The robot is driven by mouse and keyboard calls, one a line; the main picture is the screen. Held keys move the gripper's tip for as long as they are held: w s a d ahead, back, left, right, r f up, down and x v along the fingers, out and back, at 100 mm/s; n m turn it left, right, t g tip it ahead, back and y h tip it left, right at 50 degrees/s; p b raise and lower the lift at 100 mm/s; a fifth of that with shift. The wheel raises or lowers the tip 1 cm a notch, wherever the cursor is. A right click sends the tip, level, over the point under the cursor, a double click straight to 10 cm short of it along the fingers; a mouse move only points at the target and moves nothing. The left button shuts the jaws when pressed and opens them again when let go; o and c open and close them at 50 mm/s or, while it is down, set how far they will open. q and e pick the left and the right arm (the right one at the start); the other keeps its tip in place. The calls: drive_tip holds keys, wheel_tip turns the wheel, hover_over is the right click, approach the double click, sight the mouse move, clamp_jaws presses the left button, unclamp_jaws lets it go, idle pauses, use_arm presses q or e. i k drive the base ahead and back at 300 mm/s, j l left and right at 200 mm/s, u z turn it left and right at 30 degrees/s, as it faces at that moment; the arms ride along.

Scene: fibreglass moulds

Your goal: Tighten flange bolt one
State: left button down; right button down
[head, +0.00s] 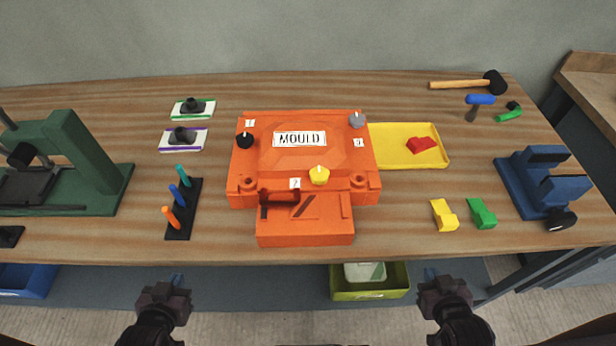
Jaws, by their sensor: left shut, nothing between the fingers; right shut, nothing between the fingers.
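The orange mould (365,190) sits on the middle of the bench, with a white MOULD plate (300,139) on top. A black knob-like bolt head (244,141) is on its left flange, just below a small tag (250,123) that seems to read 1. A yellow bolt head (319,176) is at the front beside a second tag (295,183). A grey bolt head (357,121) is at the back right, above a third tag (358,143). My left gripper (177,281) and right gripper (430,275) are shut and empty, in front of the bench, apart from the mould.
A rack (181,232) of orange, blue and teal handles and two pads (193,109) (183,140) stand left of the mould. A yellow tray (391,155) with a red piece is right. A green press (85,160) and blue vise (535,180) flank the bench.

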sight(244, 140)
drive_tip(key=k+j+u, duration=0.2)
drive_tip(key=u, duration=0.15)
drive_tip(key=k+j+u, duration=0.15)
drive_tip(key=j+u, duration=0.2)
drive_tip(key=k+j+u, duration=0.1)
drive_tip(key=j+u, duration=0.25)
